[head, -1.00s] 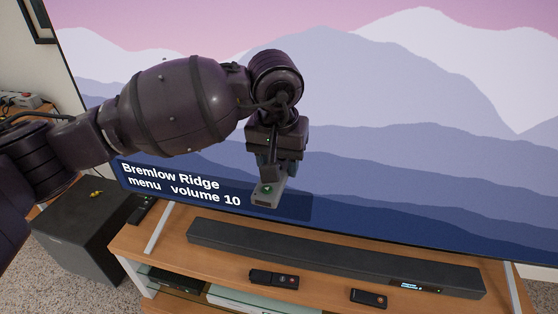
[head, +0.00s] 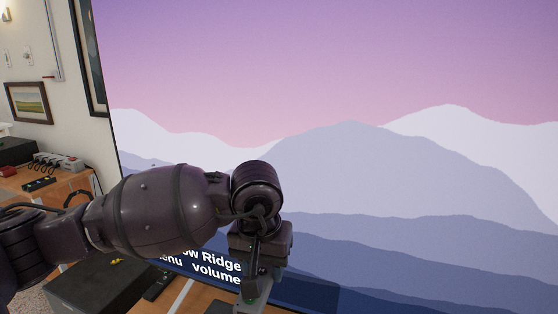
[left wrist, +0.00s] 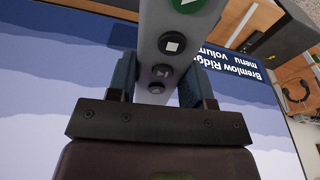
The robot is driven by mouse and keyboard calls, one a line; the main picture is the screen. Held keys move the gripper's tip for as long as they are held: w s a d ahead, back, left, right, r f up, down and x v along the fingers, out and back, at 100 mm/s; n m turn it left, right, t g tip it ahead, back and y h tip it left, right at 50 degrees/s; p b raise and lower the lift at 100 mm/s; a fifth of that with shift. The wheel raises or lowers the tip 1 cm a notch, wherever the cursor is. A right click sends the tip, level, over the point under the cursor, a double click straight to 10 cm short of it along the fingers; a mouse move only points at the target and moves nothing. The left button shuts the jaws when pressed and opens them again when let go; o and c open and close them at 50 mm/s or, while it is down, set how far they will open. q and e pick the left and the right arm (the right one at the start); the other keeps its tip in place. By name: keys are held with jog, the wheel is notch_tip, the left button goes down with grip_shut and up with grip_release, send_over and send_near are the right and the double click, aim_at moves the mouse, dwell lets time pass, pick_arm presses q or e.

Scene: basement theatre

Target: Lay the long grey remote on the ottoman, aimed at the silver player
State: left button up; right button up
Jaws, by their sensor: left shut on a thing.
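My left gripper (head: 262,284) is shut on a long grey remote. In the left wrist view the remote (left wrist: 152,32) stands out between the two fingers (left wrist: 158,84), its button face with a green play button and dark stop button showing. In the head view only part of the remote (head: 253,304) shows at the bottom edge, held in front of the big screen; its far end is cut off. The ottoman and the silver player are not seen in these frames. My right gripper is not in view.
A big screen (head: 350,180) with a mountain picture fills most of the view. A wooden stand (head: 205,302) lies below it. A black box (head: 95,288) stands at lower left. A wooden side table (head: 82,182) holds a power strip (head: 58,162). A dark remote (head: 158,286) lies near the stand's left end.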

pick_arm(q)
jog(key=s+a+f+n, duration=0.1)
jog(key=s+a+f, duration=0.2)
jog(key=a, duration=0.6)
jog(key=s+a+f+n, duration=0.1)
jog(key=s+a+f, duration=0.2)
jog(key=a+f, duration=0.5)
jog(key=shift+a+n, duration=0.4)
jog(key=shift+a, duration=0.4)
